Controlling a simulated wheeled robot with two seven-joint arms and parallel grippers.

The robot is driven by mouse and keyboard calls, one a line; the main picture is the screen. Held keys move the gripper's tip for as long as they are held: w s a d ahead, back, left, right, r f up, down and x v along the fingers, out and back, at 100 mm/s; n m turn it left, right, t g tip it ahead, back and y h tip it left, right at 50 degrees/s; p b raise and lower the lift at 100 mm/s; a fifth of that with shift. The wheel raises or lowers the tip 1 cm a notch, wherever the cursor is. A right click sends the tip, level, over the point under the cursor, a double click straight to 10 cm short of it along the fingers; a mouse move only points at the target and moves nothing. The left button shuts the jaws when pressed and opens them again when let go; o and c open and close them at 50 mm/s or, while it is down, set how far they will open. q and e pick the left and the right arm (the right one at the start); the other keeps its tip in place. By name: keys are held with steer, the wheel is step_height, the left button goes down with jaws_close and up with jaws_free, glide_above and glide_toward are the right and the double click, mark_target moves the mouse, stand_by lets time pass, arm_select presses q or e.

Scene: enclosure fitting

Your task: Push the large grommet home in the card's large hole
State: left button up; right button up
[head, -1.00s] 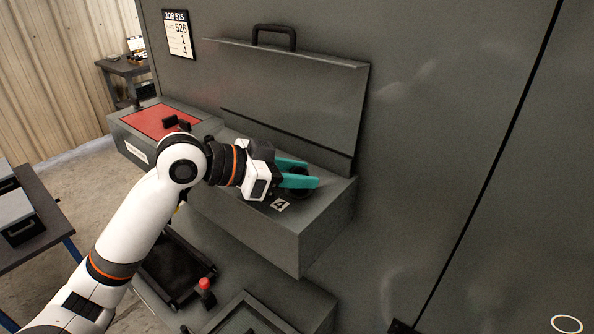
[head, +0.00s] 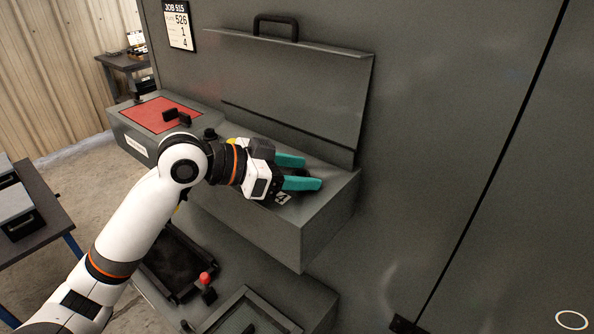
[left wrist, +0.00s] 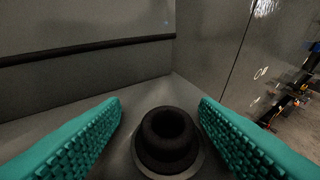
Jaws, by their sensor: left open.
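The large grommet (left wrist: 167,140) is a black stepped ring with an open bore, upright on the grey box top in the left wrist view. A paler ring shows around its base; I cannot tell how deep it sits in the hole. My left gripper (head: 305,172) is open over the box top, its teal fingers pointing right. In the left wrist view the fingers (left wrist: 160,105) stand either side of the grommet, seemingly apart from it. The job card (head: 179,26) hangs on the wall.
The grey box (head: 325,215) has a raised back panel (head: 300,90) close behind the gripper. A red mat (head: 152,112) with black blocks lies at its left. Below are a black tray (head: 172,265) and a red knob (head: 205,278). A side table stands left.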

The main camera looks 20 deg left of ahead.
arm_select(q)
steer(key=shift+s+d+f, duration=0.25)
steer(key=shift+f, duration=0.15)
steer(key=shift+a, duration=0.15)
steer(key=shift+s+a+r+b, duration=0.1)
steer(key=shift+s+a+b, duration=0.1)
steer(key=shift+b, duration=0.2)
steer(key=b+v, duration=0.3)
steer(key=v, duration=0.8)
steer(key=shift+a+r+b, duration=0.25)
steer(key=shift+r+b, duration=0.15)
steer(key=shift+r, duration=0.05)
